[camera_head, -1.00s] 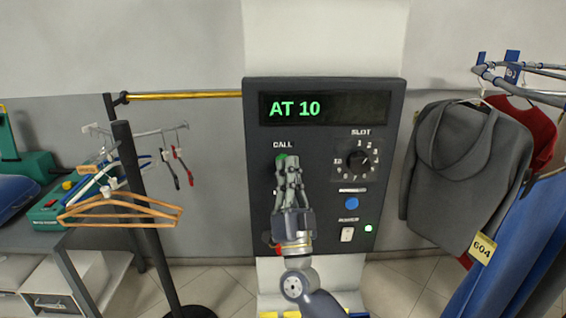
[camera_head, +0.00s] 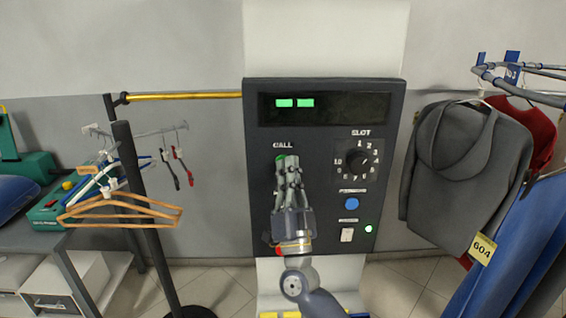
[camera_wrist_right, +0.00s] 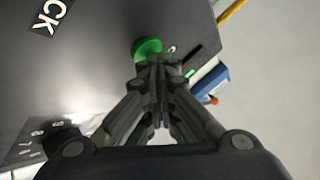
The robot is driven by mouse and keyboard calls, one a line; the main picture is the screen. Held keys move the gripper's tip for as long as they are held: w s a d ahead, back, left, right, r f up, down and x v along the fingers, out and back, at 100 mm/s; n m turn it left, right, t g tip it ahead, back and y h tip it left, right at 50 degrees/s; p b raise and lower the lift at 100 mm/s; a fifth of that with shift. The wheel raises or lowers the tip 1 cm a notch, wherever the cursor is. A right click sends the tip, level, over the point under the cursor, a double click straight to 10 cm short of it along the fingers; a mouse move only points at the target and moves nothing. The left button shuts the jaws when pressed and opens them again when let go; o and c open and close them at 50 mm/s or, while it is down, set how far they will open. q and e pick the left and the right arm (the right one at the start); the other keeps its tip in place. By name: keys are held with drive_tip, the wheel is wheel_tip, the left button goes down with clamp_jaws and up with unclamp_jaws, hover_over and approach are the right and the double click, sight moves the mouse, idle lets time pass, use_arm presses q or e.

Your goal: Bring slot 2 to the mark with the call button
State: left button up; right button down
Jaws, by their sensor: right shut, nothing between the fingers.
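The dark control panel (camera_head: 325,235) stands in front of me. Its display (camera_head: 350,108) shows two green blocks and no readable text. The green call button (camera_head: 281,158) under the word CALL is partly hidden behind my right gripper (camera_head: 288,160). The gripper is shut and empty, with its fingertips at the button. In the right wrist view the green button (camera_wrist_right: 148,46) is right at the closed fingertips; I cannot tell whether they press it. The slot dial (camera_head: 358,161) is to the right; its pointer setting is too small to read. My left gripper is not in view.
A blue button (camera_head: 352,203) and a white switch (camera_head: 347,235) with a lit green lamp are lower on the panel. A rail (camera_head: 530,92) at right carries a grey hoodie (camera_head: 465,160) tagged 604 and other garments. A hanger stand (camera_head: 143,200) is at left.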

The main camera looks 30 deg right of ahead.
drive_tip(key=shift+s+a, duration=0.35)
drive_tip(key=shift+s, duration=0.25)
drive_tip(key=s+a, duration=0.1)
drive_tip(key=s+p, duration=0.1)
drive_tip(key=s+a+p, duration=0.1)
drive_tip(key=s, duration=0.1)
drive_tip(key=shift+s+a, duration=0.1)
drive_tip(key=shift+a, duration=0.2)
idle(0.6)
